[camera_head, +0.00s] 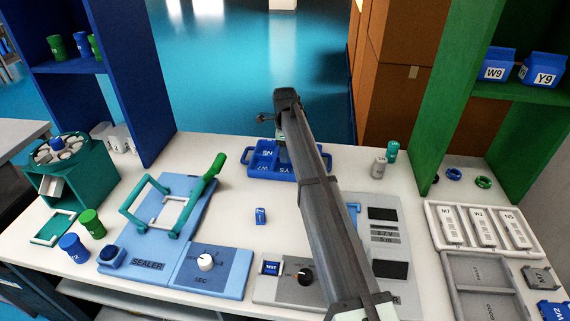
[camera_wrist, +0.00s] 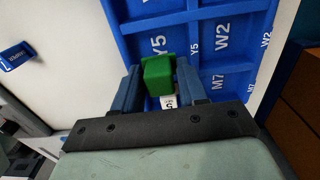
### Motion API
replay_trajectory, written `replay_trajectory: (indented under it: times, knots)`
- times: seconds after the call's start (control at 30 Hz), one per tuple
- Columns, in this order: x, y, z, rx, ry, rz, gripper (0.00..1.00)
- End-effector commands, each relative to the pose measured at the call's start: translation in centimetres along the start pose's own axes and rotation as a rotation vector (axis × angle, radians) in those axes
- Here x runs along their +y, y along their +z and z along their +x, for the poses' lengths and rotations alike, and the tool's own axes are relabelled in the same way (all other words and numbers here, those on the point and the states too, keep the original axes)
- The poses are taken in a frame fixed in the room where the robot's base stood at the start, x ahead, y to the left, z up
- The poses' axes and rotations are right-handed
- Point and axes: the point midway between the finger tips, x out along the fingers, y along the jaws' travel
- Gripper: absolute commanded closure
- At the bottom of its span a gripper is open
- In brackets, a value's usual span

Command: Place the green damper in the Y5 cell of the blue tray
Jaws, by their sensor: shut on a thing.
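In the wrist view, my gripper (camera_wrist: 159,83) is shut on the green damper (camera_wrist: 158,74), a small green block between the two blue fingers. The damper is over the Y5-labelled part of the blue tray (camera_wrist: 196,12); I cannot tell whether it touches the tray floor. A small white label marked 5 shows just below it. In the head view, the blue tray (camera_head: 262,172) lies at the back middle of the white table. My arm reaches over its right part and hides some cells. The gripper tips and the damper are hard to make out there.
A blue sealer (camera_head: 150,250) with a green handle stands left of the middle. A grey tester (camera_head: 385,240) stands to the right, partly behind my arm. A small blue part (camera_head: 260,216) lies on the open table before the tray. Grey and green cylinders (camera_head: 379,167) stand right of the tray.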

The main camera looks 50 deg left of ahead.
Motion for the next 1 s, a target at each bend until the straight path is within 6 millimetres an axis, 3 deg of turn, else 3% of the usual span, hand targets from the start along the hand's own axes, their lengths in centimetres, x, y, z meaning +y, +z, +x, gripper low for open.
replay_trajectory:
  times: [0.5,0.9,0.93,1.0]
  knots:
    - [0.0,0.0,5.0,0.000,-0.001,-0.001,0.88]
    - [0.0,0.0,5.4,0.000,-0.001,-0.001,0.88]
    - [0.0,0.0,5.4,0.000,-0.001,-0.001,0.57]
    - [0.0,0.0,5.4,0.000,-0.001,-0.001,0.51]
